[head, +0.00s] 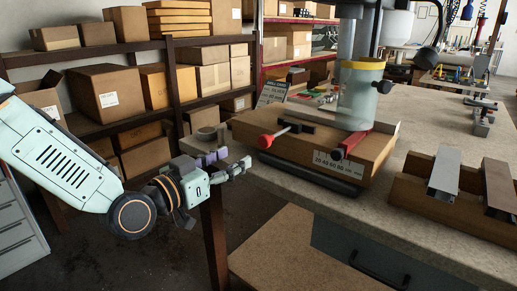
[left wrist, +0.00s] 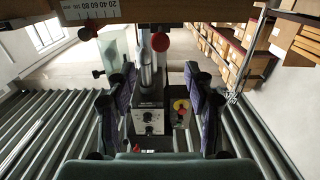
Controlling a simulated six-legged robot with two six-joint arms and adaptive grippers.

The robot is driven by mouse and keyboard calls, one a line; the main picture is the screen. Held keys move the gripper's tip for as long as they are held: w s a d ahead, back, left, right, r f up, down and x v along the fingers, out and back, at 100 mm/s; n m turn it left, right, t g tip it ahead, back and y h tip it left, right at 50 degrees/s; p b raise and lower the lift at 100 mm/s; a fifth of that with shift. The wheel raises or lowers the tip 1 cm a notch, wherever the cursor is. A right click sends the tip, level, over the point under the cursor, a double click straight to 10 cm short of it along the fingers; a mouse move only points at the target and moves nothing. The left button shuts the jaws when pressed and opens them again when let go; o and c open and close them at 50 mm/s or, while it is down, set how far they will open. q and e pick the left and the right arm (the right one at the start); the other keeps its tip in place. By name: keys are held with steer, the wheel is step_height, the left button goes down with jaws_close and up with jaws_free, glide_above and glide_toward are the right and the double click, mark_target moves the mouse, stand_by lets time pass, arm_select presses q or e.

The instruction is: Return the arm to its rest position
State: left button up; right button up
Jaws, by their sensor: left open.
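My left arm comes in from the left in the head view. Its left gripper (head: 238,168) hangs by the left corner of the workbench (head: 310,193), with its fingers pointing right toward the bench. In the left wrist view the two dark finger pads of the left gripper (left wrist: 160,78) stand wide apart with nothing held between them. Two metal shutter profiles, a left one (head: 444,172) and a right one (head: 497,186), lie on a brown wooden support (head: 415,193) at the right of the bench, well away from the gripper. My right gripper is not in view.
A drill-press-like machine (head: 360,95) with a wooden fixture (head: 300,147) and red-handled clamps stands on the bench near the gripper. Shelves with cardboard boxes (head: 105,92) line the back left. A grey drawer cabinet (head: 18,235) is at the lower left.

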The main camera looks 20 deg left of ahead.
arm_select(q)
steer(key=s+f+n+g+y, duration=0.2)
steer(key=s+f+n+g, duration=0.15)
steer(key=f, duration=0.75)
steer(key=s+f+n+g+y, duration=0.2)
steer(key=s+f+g, duration=0.3)
steer(key=f, duration=0.5)
steer(key=s+f+g, duration=0.2)
steer(key=s+f, duration=0.3)
steer(key=s, duration=0.3)
steer(key=s+f+g+y, duration=0.1)
steer(key=s+f+g, duration=0.2)
steer(key=s+f, duration=0.3)
steer(key=s+d+f+m+g+y, duration=0.1)
steer(key=s+f+g, duration=0.2)
steer(key=s, duration=0.9)
step_height(320, 180, down, 3)
steer(key=shift+r, duration=0.1)
